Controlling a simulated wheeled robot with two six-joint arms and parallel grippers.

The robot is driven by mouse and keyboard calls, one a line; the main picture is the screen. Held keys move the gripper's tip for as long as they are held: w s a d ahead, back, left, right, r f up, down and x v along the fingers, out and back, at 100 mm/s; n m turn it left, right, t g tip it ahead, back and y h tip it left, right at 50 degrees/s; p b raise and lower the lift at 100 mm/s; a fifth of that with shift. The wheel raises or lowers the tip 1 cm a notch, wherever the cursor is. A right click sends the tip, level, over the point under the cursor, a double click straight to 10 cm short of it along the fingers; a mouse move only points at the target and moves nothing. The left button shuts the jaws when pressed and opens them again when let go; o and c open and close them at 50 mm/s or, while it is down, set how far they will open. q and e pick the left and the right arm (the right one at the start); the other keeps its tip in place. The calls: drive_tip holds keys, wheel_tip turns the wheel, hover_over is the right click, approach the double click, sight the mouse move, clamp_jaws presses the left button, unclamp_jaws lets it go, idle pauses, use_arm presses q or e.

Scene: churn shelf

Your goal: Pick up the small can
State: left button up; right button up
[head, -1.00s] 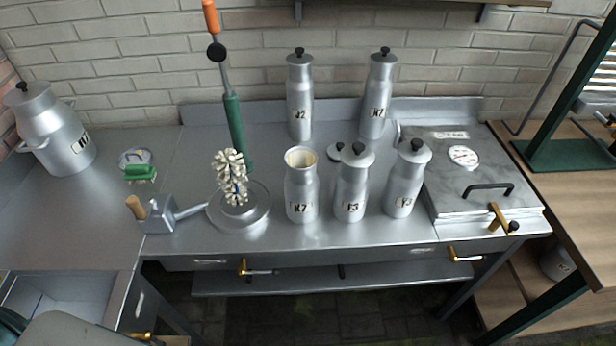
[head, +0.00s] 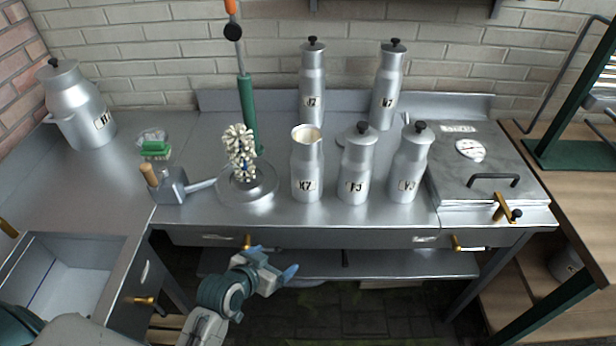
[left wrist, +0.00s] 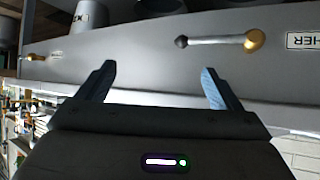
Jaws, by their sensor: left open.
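Several metal cans stand upright on the steel counter. In front are an open can marked K7 (head: 306,170) and two lidded cans, a middle one (head: 357,168) and a right one (head: 410,168). Two taller lidded cans, left (head: 312,85) and right (head: 386,95), stand behind them. A large lidded can (head: 78,110) stands at the far left. Which one is the small can is not clear. My left gripper (head: 274,264) is open and empty, in front of the counter and below its front edge. Its open fingers show in the left wrist view (left wrist: 158,82). My right gripper is not visible.
A drawer handle (left wrist: 218,41) is close ahead in the left wrist view. A brush-like whisk (head: 240,150) on a round base, a grey block with wooden handle (head: 168,184) and a green brush (head: 155,150) stand left of the cans. A sink (head: 70,270) is at lower left.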

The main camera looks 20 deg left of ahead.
use_arm(q)
wheel_tip(320, 180, up, 8)
drive_tip(key=w+d+f+t+h, duration=0.1)
drive_tip(key=w+d+t, duration=0.1)
drive_tip(key=w+t, duration=0.1)
drive_tip(key=n+t+y, duration=0.1)
drive_tip(key=t, duration=0.5)
approach(301, 160)
drive_tip(key=x, duration=0.4)
drive_tip(key=p+x, duration=0.1)
drive_tip(key=x, duration=0.2)
drive_tip(key=shift+w+a+f, duration=0.15)
drive_tip(key=shift+w+f, duration=0.05)
drive_tip(key=shift+f, duration=0.1)
drive_tip(key=shift+w+p, duration=0.4)
drive_tip(key=shift+w, duration=0.2)
drive_tip(key=x, duration=0.1)
drive_tip(key=p+x, duration=0.1)
drive_tip(key=x, duration=0.1)
drive_tip(key=p+x, duration=0.1)
drive_tip(key=shift+w+d+r, duration=0.1)
drive_tip(key=shift+d+r, duration=0.2)
drive_tip(key=shift+r, duration=0.05)
drive_tip(key=shift+w+f, duration=0.1)
drive_tip(key=shift+w, duration=0.3)
drive_tip(key=shift+s, duration=0.1)
drive_tip(key=shift+c, duration=0.2)
drive_tip(key=c, duration=1.1)
